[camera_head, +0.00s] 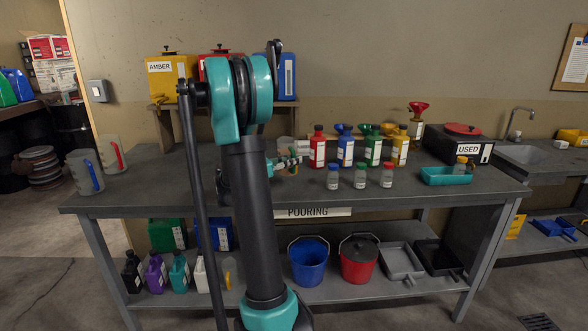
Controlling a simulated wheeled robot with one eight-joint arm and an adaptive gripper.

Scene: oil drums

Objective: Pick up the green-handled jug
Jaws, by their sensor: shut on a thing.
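My gripper (287,164) is at the middle of the workbench, just right of my upright arm, and partly hidden by it. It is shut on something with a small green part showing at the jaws. A pale grey body (285,146) shows just behind it; this looks like the green-handled jug, mostly hidden by my arm and gripper. I cannot tell whether it touches the bench. Two other clear jugs stand at the bench's left end: one with a red handle (117,155) and one with a blue handle (95,175).
Red, blue, green and yellow bottles (346,150) stand right of my gripper, with small jars (333,177) in front. A teal tray (446,176) and a USED box (457,145) are further right. Coloured cans (173,80) stand behind my arm. The bench front (400,197) is clear.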

